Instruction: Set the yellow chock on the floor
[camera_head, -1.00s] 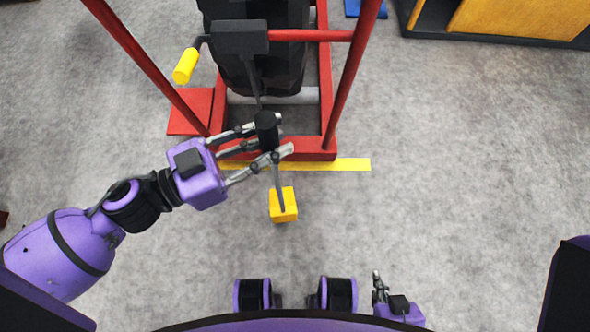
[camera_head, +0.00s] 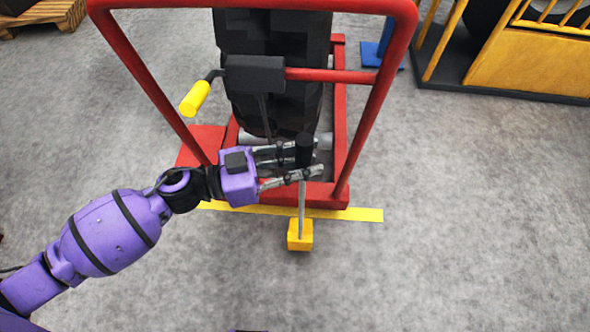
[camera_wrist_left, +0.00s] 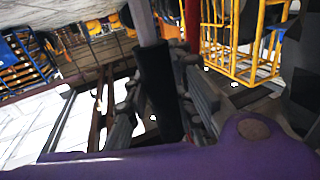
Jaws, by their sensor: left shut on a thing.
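The yellow chock (camera_head: 300,235) is a small block at the lower end of a thin grey rod. The rod's upper end is a black grip (camera_head: 303,150). My left gripper (camera_head: 300,163) is shut around this grip, and the rod runs down almost upright below the fingers. The chock shows just in front of a yellow floor strip; I cannot tell whether it touches the floor. In the left wrist view the black grip (camera_wrist_left: 160,88) stands between the fingers, and the chock is out of sight. My right gripper is not in view.
A yellow-handled crank (camera_head: 195,98) sticks out left. The yellow strip (camera_head: 350,214) lies along its front. A yellow rack (camera_head: 530,65) stands far right. Grey floor (camera_head: 450,240) is clear at front and right.

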